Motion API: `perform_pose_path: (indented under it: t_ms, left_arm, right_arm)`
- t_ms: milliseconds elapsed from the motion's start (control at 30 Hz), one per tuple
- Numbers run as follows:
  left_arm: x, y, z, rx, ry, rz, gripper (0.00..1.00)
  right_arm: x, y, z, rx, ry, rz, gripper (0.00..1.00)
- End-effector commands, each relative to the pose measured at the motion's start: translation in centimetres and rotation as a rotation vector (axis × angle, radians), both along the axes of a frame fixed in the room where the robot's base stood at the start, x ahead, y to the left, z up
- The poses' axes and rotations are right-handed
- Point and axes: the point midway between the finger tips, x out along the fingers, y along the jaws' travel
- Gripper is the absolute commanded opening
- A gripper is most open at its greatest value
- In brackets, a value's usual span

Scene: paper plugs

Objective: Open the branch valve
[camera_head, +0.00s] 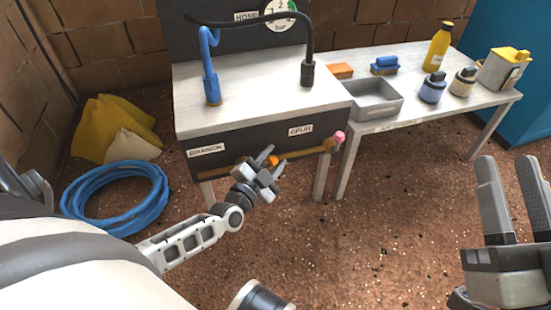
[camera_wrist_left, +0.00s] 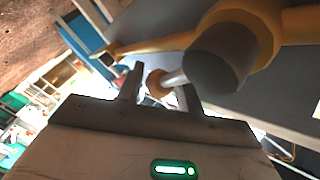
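A brass pipe (camera_head: 228,172) runs along the dark front panel of the metal bench, under two small labels. A pink knob (camera_head: 340,136) is at its right end, and an orange part (camera_head: 272,161) shows by my left gripper. My left gripper (camera_head: 268,163) is in front of the pipe with its fingers apart. In the left wrist view a grey cylinder (camera_wrist_left: 220,58) stands out from the brass pipe, and a thin rod ends in a brown-orange knob (camera_wrist_left: 154,82) between the fingertips. Contact cannot be told. My right gripper (camera_head: 512,190) is open and empty at lower right.
A coiled blue hose (camera_head: 115,200) and yellow sacks (camera_head: 115,128) lie on the floor at left. A side table holds a metal tray (camera_head: 374,98), bottles and brushes. A pressure gauge (camera_head: 279,14) is behind the bench. The floor before the bench is clear.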

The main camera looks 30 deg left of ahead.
Motion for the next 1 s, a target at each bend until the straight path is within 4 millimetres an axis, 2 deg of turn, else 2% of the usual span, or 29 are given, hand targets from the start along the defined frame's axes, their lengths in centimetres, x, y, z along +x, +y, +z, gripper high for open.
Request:
perform_pose_path:
  t_ms: [133, 267, 467, 567, 733, 1000]
  left_arm:
    - [0.0, 0.0, 0.0, 0.0, 0.0, 0.0, 0.36]
    - [0.0, 0.0, 0.0, 0.0, 0.0, 0.0, 0.0]
    - [0.0, 0.0, 0.2, 0.01, 0.011, 0.002, 0.0]
    - [0.2, 0.0, 0.3, 0.036, 0.041, 0.003, 0.0]
    - [0.4, -0.2, -0.2, 0.116, 0.14, 0.004, 0.0]
    - [0.5, -0.3, -2.2, 0.243, 0.288, 0.004, 0.0]
  right_arm:
    - [0.0, 0.0, 0.0, 0.0, 0.0, 0.0, 0.36]
    - [0.0, 0.0, 0.0, 0.0, 0.001, 0.0, 0.36]
    - [0.1, 0.0, 0.0, 0.011, 0.043, 0.006, 0.36]
    - [-0.1, 0.1, -2.1, 0.057, 0.241, 0.02, 0.36]
    - [-1.9, 0.7, -5.9, 0.109, 0.607, 0.052, 0.36]
    - [-2.5, 0.0, -8.2, -0.063, 0.695, -0.019, 0.36]
